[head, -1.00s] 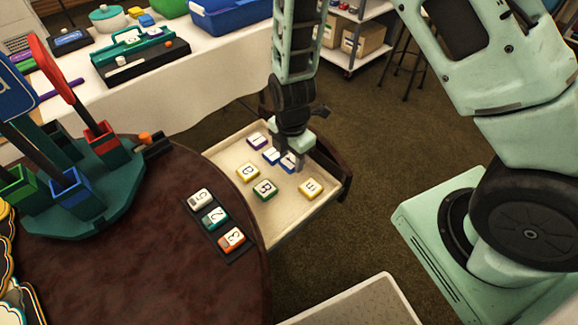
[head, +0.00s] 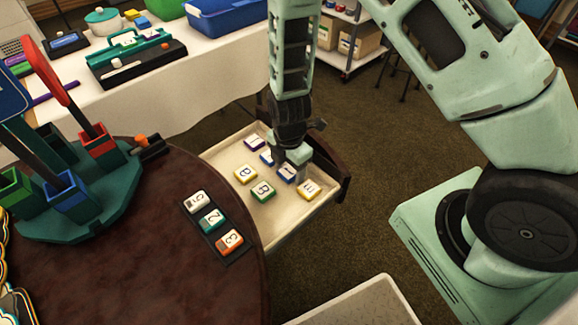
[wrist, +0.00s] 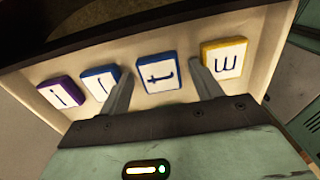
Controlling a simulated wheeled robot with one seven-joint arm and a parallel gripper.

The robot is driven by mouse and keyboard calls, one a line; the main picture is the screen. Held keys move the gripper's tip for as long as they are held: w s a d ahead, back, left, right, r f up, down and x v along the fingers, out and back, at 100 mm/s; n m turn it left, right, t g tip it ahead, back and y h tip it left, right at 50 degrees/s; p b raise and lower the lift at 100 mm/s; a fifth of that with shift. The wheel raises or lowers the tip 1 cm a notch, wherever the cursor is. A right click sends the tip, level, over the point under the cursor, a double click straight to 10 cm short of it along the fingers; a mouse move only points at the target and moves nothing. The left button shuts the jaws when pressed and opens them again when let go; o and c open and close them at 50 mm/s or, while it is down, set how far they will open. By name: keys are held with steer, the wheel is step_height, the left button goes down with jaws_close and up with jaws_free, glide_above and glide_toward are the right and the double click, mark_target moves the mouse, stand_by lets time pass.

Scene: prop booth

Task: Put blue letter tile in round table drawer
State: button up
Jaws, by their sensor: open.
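The round table's drawer (head: 226,155) is pulled out, with a pale inside. A blue letter tile marked "t" (wrist: 158,72) lies in it. It also shows in the head view (head: 287,174), partly covered by my gripper. My gripper (head: 287,170) is low over the drawer and open. In the wrist view its two fingers stand on either side of the "t" tile, with gaps visible. A second blue tile (wrist: 99,82) lies just left of the left finger, also seen partly hidden in the head view (head: 266,158).
A purple tile (head: 254,143), two yellow tiles (head: 245,174) (head: 308,189) and a green tile (head: 263,191) also lie in the drawer. The yellow "w" tile (wrist: 224,58) is close to my right finger. The dark round table (head: 150,250) holds a tile rack (head: 226,252).

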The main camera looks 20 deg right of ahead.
mark_target(289, 171)
step_height(289, 171, up, 12)
steer(key=p, duration=0.2)
steer(key=s+a+r+m, duration=0.3)
steer(key=s+r+m, duration=0.4)
steer(key=s, duration=0.3)
steer(key=s+a+r+m, duration=0.3)
steer(key=s+r+m, duration=0.4)
steer(key=s+r, duration=0.2)
steer(key=shift+s+r+y, duration=0.25)
steer(key=shift+s+y, duration=0.05)
steer(key=shift+s, duration=0.25)
steer(key=shift+a, duration=0.1)
